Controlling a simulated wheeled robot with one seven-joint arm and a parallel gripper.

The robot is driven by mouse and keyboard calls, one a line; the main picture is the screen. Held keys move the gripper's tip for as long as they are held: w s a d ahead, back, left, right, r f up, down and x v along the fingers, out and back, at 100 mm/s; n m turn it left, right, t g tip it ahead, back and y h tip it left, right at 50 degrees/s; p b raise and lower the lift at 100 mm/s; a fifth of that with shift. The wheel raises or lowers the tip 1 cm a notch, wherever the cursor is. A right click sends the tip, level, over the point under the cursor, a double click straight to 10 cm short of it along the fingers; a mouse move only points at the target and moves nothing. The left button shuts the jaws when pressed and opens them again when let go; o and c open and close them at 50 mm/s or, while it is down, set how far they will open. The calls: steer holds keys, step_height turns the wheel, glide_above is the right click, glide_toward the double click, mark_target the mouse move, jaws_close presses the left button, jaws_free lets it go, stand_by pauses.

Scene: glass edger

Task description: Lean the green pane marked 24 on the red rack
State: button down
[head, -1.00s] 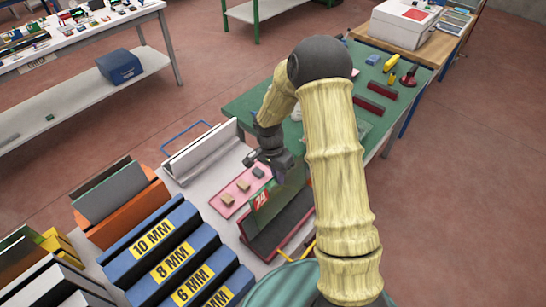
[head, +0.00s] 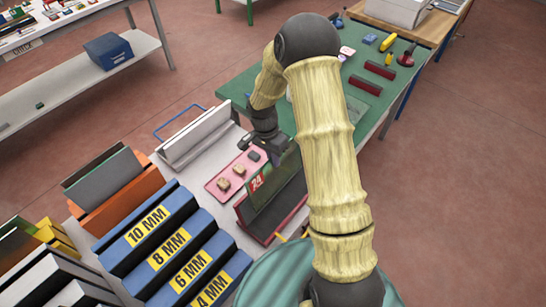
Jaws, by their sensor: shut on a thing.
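My gripper (head: 279,147) is shut on the upper edge of the pane, partly hidden by my own wrist. I cannot tell whether the pane's lower edge touches the rack. My forearm hides part of the area to the right of the rack.
A pink tray (head: 212,187) with small blocks lies just left of the pane. Blue stepped racks labelled 10 MM to 4 MM (head: 168,246) and an orange rack (head: 140,200) stand at lower left. A white rack (head: 196,138) is behind. The green table (head: 345,125) holds dark red bars and tools.

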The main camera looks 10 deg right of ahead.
mark_target(274, 170)
steer(key=shift+w+a+b+x, duration=0.1)
steer(key=shift+w+b+x, duration=0.05)
steer(key=shift+b+x, duration=0.7)
steer(key=shift+w+a+b+x, duration=0.2)
steer(key=shift+b+x, duration=0.3)
steer(key=shift+x, duration=0.65)
steer(key=shift+w+a+b+x, duration=0.15)
steer(key=shift+b+x, duration=0.55)
steer(key=shift+x, duration=0.35)
steer(key=shift+f, duration=0.3)
steer(key=c, duration=1.5)
jaws_free()
steer(key=shift+d+r, duration=0.1)
steer(key=shift+w, duration=0.1)
steer(key=shift+w+a+r, duration=0.15)
steer(key=shift+a+r, duration=0.05)
steer(key=v, duration=0.5)
steer(key=b+v, duration=0.1)
steer(key=v, duration=0.5)
steer(key=b+v, duration=0.1)
steer(key=v, duration=0.4)
steer(key=shift+s+d+r, duration=0.2)
steer(key=shift+s+r, duration=0.15)
steer(key=shift+r, duration=0.05)
